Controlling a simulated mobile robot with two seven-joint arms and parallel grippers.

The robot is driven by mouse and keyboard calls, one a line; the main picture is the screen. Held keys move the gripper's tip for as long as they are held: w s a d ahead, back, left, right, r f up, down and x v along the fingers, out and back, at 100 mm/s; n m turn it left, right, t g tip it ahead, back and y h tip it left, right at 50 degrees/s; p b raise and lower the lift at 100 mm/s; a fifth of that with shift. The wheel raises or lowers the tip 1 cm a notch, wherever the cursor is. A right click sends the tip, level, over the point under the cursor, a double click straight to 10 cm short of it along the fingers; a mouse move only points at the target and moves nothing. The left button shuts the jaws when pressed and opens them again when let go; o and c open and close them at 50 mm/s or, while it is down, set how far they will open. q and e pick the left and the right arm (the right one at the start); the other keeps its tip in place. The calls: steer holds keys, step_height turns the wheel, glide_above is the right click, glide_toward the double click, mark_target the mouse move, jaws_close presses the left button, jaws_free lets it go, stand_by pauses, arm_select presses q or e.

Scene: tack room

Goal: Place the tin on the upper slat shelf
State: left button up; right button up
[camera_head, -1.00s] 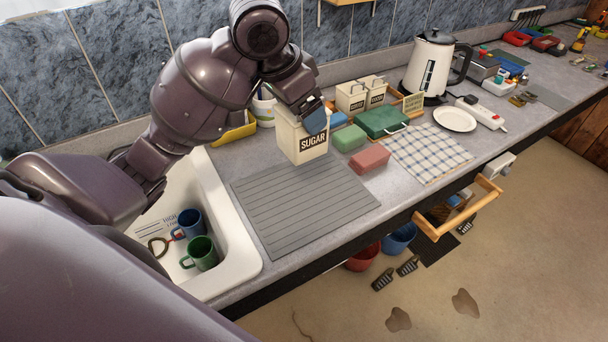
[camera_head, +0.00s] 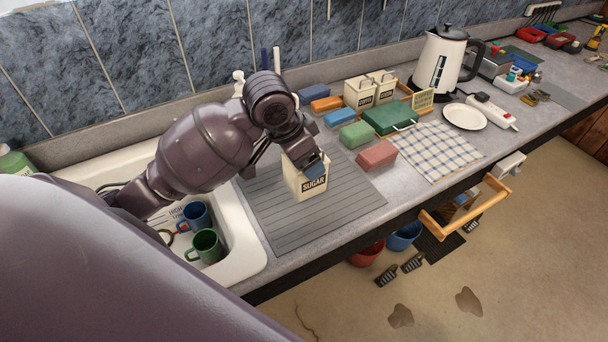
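The cream tin labelled SUGAR (camera_head: 305,186) is upright at the grey ribbed mat (camera_head: 270,225) on the counter. Whether its base touches the mat is hard to tell. My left gripper (camera_head: 313,168) comes down from above and is shut on the tin's upper right part, which its fingers partly cover. The upper slat shelf is not in view. My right gripper is not in view.
Left is a white sink (camera_head: 250,260) with a blue mug (camera_head: 195,216) and green mug (camera_head: 206,246). Behind and right of the tin are a green box (camera_head: 388,118), sponges, two cream tins (camera_head: 371,88), a checked cloth (camera_head: 437,150) and kettle (camera_head: 440,62). The mat's front is bare.

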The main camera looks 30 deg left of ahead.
arm_select(q)
steer(key=shift+f, duration=2.9)
steer(key=shift+f, duration=0.1)
steer(key=o, duration=1.8)
steer(key=shift+f, duration=0.1)
